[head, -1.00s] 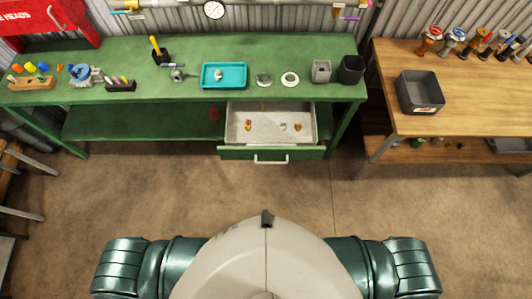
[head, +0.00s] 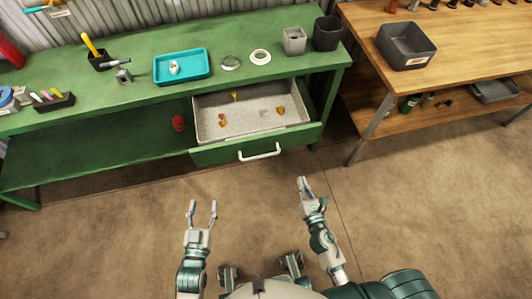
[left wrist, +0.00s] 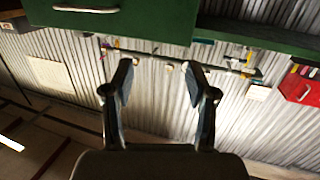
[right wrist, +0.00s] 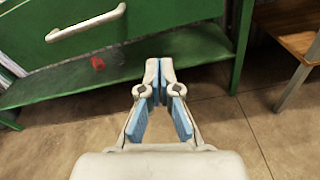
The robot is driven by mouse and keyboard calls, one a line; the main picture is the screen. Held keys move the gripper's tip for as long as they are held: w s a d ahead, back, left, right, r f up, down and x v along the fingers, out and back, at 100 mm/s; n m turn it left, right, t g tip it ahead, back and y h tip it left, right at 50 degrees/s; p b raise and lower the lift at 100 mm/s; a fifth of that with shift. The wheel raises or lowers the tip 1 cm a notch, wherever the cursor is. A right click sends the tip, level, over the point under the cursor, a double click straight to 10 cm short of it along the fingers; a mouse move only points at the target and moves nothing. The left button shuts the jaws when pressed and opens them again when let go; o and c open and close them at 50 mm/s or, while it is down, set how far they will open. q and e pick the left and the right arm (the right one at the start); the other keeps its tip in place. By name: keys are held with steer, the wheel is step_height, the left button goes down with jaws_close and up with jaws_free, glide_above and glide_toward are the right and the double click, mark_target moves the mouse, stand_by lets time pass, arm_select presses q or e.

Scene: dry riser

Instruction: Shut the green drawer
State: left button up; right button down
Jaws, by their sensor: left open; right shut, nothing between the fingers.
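The green drawer (head: 212,154) is pulled out from under the green workbench, showing its pale grey inside with a few small items. Its white bar handle (head: 260,152) is on the front. My left gripper (head: 203,205) is open and empty, in front of and below the drawer's left part. My right gripper (head: 302,181) is shut and empty, in front of the drawer and right of the handle. Neither gripper touches the drawer.
The green workbench (head: 110,110) carries a teal tray (head: 182,66), a pen holder, tape rings and two bins. A lower shelf holds a red object (head: 178,123). A wooden table (head: 460,60) with a dark bin (head: 405,46) stands at right. The floor before the drawer is clear.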

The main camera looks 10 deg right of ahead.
step_height(320, 180, up, 4)
steer(key=n+t, duration=0.1)
steer(key=n, duration=0.2)
glide_toward(288, 141)
steer(key=w, duration=0.6)
steer(key=shift+w+f, duration=0.3)
steer(key=shift+w+a+r, duration=0.15)
steer(key=shift+w+a, duration=0.15)
steer(key=shift+w, duration=0.05)
arm_select(q)
steer(key=shift+t, duration=0.4)
steer(key=r, duration=0.1)
steer(key=a+r, duration=0.1)
steer(key=s+r, duration=0.1)
steer(key=shift+s+a+r, duration=0.1)
steer(key=shift+a+r, duration=0.3)
steer(key=shift+d, duration=0.2)
arm_select(e)
steer(key=shift+d, duration=0.2)
